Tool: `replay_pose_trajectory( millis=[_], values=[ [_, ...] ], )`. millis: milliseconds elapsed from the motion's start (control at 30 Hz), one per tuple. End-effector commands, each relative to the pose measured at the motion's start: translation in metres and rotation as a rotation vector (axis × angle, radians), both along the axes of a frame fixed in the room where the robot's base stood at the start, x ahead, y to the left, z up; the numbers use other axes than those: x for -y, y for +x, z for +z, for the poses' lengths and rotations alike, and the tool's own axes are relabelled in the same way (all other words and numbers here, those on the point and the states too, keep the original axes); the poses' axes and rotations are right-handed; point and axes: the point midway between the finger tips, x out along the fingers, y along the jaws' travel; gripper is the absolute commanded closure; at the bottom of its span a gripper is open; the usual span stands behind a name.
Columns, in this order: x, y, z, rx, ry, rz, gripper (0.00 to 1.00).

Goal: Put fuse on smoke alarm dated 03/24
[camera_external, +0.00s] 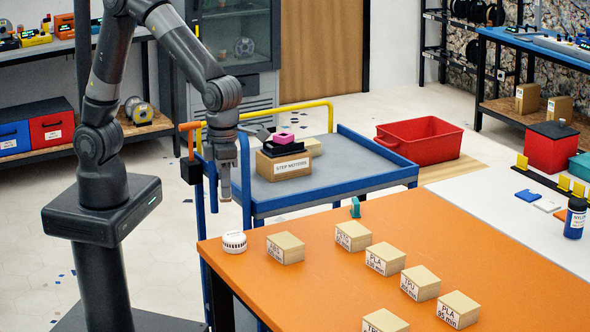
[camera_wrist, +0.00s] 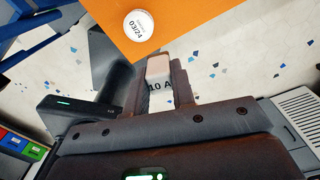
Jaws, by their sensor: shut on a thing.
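My gripper (camera_external: 226,192) hangs in the air just off the left end of the orange table (camera_external: 400,297), above and slightly left of the smoke alarm. In the wrist view it is shut on the fuse (camera_wrist: 158,70), a pale block marked "10 A" held between the two fingers. The smoke alarm (camera_external: 234,242) is a small white round disc lying on the table's back left corner. In the wrist view the smoke alarm (camera_wrist: 139,25) carries the text "03/24". The fuse is apart from it.
Several small labelled boxes (camera_external: 286,249) stand on the table right of the alarm. A teal piece (camera_external: 355,207) stands at the back edge. A blue-framed cart (camera_external: 350,182) carries a "STEP MOTORS" box (camera_external: 284,166) behind. A red bin (camera_external: 419,141) is on the floor.

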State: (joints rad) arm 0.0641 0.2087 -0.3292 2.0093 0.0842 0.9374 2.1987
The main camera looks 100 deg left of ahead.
Motion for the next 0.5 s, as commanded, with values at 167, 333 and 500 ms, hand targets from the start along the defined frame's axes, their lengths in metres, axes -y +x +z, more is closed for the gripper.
replay_pose_trajectory(
  millis=[167,333,500],
  values=[
    [0.028,-0.054,0.006,0.001,0.002,-0.078,0.99],
    [0.037,-0.077,0.006,0.001,0.000,-0.108,0.99],
    [0.025,-0.068,-0.006,-0.003,-0.001,-0.110,0.99]
  ],
)
